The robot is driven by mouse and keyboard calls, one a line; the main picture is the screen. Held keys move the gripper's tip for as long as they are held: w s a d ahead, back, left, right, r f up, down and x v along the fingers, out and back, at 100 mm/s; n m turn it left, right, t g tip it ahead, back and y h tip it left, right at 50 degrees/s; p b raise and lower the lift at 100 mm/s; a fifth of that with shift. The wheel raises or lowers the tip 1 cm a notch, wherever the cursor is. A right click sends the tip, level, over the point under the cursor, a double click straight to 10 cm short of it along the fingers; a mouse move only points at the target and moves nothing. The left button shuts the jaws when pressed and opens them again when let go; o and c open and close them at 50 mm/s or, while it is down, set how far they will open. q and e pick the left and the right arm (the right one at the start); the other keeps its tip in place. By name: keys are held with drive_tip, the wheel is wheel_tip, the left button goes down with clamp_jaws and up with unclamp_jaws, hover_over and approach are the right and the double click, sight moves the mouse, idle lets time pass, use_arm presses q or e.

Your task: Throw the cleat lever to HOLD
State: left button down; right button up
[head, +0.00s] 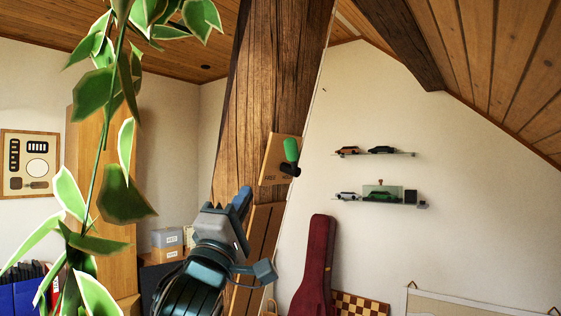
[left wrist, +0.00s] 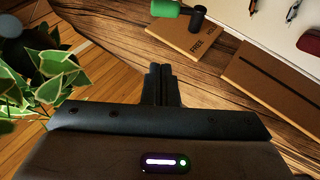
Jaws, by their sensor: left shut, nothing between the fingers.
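The cleat lever has a green grip (head: 291,150) and a black pivot part (head: 289,169). It is mounted on a light wooden plate (head: 272,160) on the slanted timber post. The grip points upward in the head view. The word FREE shows at the plate's lower left; lettering to its right is partly hidden by the pivot part. In the left wrist view the green grip (left wrist: 166,8) is cut by the top edge, beside the black part (left wrist: 197,19). My left gripper (head: 244,196) is shut and empty, below and left of the lever, apart from it. My right gripper is out of view.
The timber post (head: 255,90) rises behind the plate. A hanging plant (head: 95,90) fills the left foreground. Shelves with model cars (head: 382,195) and a red instrument case (head: 316,265) are to the right.

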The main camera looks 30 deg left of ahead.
sight(290, 156)
use_arm(q)
drive_tip(key=p+x, duration=0.5)
drive_tip(key=x, duration=0.4)
drive_tip(key=shift+r, duration=0.25)
drive_tip(key=shift+w+d+r+p, duration=0.2)
drive_tip(key=shift+w+d+p, duration=0.2)
drive_tip(key=shift+w, duration=0.15)
drive_tip(key=shift+w+d+r+p, duration=0.25)
drive_tip(key=shift+w+d+p, duration=0.15)
drive_tip(key=shift+w, duration=0.15)
drive_tip(key=shift+w+d+r+p, duration=0.15)
drive_tip(key=shift+w+d+p, duration=0.15)
drive_tip(key=shift+w, duration=0.15)
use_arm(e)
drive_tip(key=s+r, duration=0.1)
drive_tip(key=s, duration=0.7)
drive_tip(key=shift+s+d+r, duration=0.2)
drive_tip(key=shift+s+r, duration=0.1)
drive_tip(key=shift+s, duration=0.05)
